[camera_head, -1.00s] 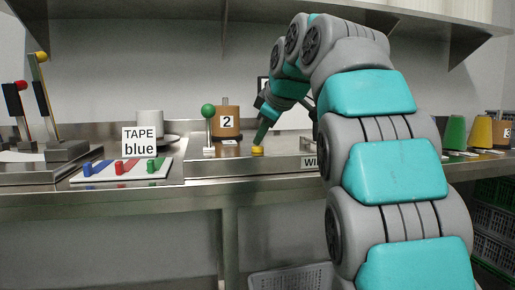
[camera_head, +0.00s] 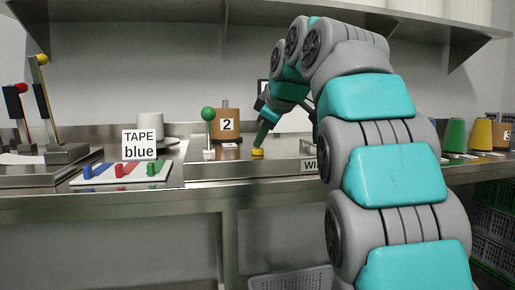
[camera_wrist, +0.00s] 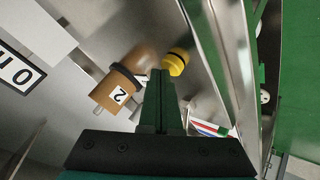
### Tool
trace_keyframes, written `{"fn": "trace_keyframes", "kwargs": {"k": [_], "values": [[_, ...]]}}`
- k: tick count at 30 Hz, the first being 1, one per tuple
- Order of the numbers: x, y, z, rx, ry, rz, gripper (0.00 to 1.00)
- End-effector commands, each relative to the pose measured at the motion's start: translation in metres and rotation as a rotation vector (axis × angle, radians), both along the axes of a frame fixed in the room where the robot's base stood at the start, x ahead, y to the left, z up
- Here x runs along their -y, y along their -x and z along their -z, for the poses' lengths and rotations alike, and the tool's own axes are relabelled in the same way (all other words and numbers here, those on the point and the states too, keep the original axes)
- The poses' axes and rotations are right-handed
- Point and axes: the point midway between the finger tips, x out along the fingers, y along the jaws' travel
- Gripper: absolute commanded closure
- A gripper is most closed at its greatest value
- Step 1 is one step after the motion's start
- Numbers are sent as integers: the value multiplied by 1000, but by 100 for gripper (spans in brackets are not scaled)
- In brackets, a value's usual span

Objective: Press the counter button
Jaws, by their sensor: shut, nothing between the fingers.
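The counter button is a yellow round knob (camera_head: 257,152) on the metal counter, just right of a green-topped lever. It also shows in the wrist view (camera_wrist: 175,62), a little beyond the fingertips and to their right. My gripper (camera_head: 264,137) points down from the upper right with its tip at or just above the button. In the wrist view its green fingers (camera_wrist: 158,78) are closed together with nothing between them. I cannot tell whether the tip touches the button.
A green-ball lever (camera_head: 208,114) stands left of the button, with a brown canister marked 2 (camera_head: 227,126) behind it. A "TAPE blue" sign (camera_head: 140,144) and a white board with coloured pegs (camera_head: 105,178) are further left. Green and yellow cups (camera_head: 455,134) stand at the right.

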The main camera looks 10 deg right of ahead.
Motion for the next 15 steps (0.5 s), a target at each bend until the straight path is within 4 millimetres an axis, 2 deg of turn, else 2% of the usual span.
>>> {"fn": "trace_keyframes", "kwargs": {"k": [6, 15], "values": [[0, 0, -12, -1, -1, 0, 100], [0, 0, -12, 0, 0, 0, 100]]}}
